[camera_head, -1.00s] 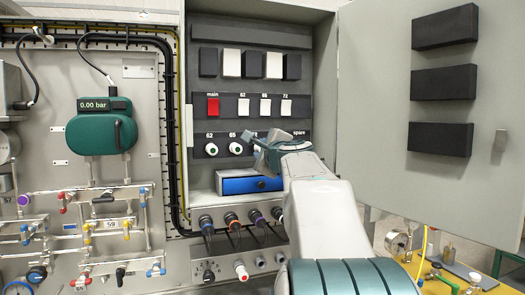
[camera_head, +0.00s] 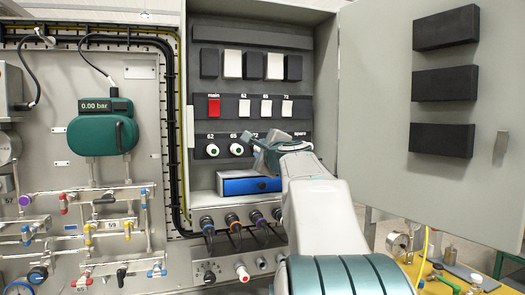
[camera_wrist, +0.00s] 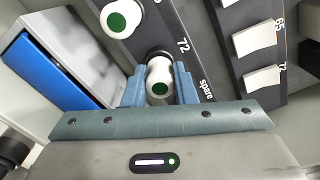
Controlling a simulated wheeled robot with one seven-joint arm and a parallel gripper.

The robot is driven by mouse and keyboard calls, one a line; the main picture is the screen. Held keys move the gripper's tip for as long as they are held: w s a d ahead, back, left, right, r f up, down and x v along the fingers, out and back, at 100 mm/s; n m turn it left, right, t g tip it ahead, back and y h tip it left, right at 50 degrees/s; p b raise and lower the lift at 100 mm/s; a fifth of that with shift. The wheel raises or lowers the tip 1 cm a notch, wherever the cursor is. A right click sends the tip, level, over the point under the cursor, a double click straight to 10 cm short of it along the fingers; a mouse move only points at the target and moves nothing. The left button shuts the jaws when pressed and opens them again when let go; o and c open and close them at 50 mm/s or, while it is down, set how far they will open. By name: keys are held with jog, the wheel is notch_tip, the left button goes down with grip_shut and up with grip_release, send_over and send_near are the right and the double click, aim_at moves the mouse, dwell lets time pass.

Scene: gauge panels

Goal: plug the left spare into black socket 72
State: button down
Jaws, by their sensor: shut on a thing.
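My gripper (camera_wrist: 159,88) is shut on a white fuse plug (camera_wrist: 158,72) with a green centre, which is the spare. The plug's far end is at a dark round socket (camera_wrist: 157,54) beside the label 72, black socket 72. I cannot tell whether it is fully seated or just in front of it. In the head view my gripper (camera_head: 262,155) is before the right half of the lower black strip (camera_head: 224,140), hiding the plug and the spare sockets. The label "spare" (camera_wrist: 205,90) shows to the right of the fingers in the wrist view.
White plugs with green centres sit in sockets 62 (camera_head: 212,150) and 65 (camera_head: 236,149). The switch row (camera_head: 264,106) is above. A blue-fronted box (camera_head: 249,184) lies below my gripper. The open cabinet door (camera_head: 385,130) stands to the right.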

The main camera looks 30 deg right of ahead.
jog(key=shift+w+d, duration=0.1)
jog(key=shift+w, duration=0.2)
dwell(0.5)
jog(key=c, duration=1.1)
grip_release()
jog(key=shift+s, duration=0.15)
jog(key=b+v, duration=0.2)
jog(key=v, duration=1.1)
jog(key=shift+s, duration=0.3)
